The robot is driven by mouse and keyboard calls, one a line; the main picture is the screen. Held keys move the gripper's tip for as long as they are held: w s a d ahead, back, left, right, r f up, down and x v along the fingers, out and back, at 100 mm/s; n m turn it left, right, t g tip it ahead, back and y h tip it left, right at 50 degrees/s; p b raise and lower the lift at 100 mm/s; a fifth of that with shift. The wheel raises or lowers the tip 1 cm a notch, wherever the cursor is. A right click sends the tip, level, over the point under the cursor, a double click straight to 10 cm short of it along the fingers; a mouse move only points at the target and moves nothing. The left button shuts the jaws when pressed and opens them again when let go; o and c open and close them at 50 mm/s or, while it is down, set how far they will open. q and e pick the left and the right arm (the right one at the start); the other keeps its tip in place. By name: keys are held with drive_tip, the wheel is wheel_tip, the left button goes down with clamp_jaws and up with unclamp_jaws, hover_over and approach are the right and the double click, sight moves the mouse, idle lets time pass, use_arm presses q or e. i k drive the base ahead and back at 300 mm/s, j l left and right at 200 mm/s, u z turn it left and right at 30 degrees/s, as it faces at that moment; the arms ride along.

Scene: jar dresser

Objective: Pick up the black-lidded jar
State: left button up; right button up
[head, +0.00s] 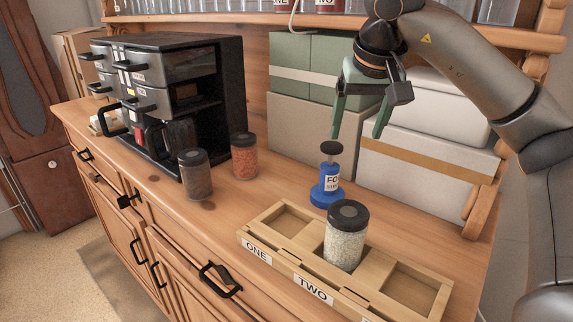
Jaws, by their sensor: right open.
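Three glass jars with dark lids are in view. One jar (345,243) holds white grains and stands upright in the middle compartment of a wooden tray (252,236). A jar with dark contents (196,178) and a jar with orange-red contents (244,158) stand upright on the dresser top (250,196), in front of and beside the coffee machine. My right gripper (357,135) hangs open and empty, fingers downward, above and behind the tray, apart from all the jars. My left gripper is not in view.
A blue labelled object with a black knob (328,186) stands just behind the tray. A black coffee machine (213,103) is at the left. Storage boxes (430,160) line the back, under a shelf (450,36). The tray's outer compartments look empty.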

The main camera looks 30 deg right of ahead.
sight(347, 221)
drive_tip(key=z, duration=0.75)
